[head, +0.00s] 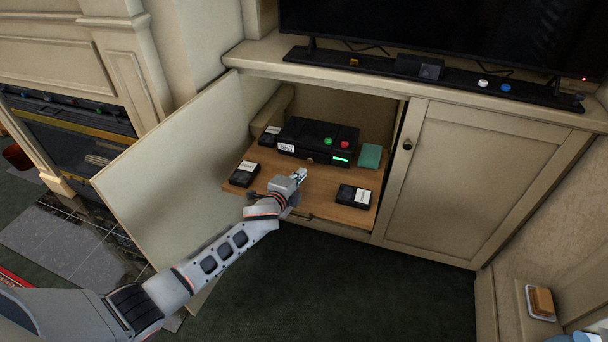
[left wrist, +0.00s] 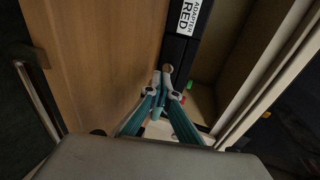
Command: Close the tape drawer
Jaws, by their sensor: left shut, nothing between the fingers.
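A black tape machine (head: 318,132) stands on the wooden shelf (head: 312,190) inside the open cabinet. A white label is on its front, and red and green buttons are on its top. I cannot make out a drawer edge, and the front looks flush in the head view. My left gripper (head: 299,175) is over the shelf, just before the machine's front, shut and empty. In the left wrist view, the gripper tips (left wrist: 162,84) are close to a round knob on the machine's front (left wrist: 176,50); I cannot tell whether they touch. My right gripper is out of view.
Black cassettes lie on the shelf at left (head: 244,174) and right (head: 353,196), with another at the back left. A green box (head: 370,156) is right of the machine. The left cabinet door (head: 175,165) stands open; the right door (head: 440,180) is shut.

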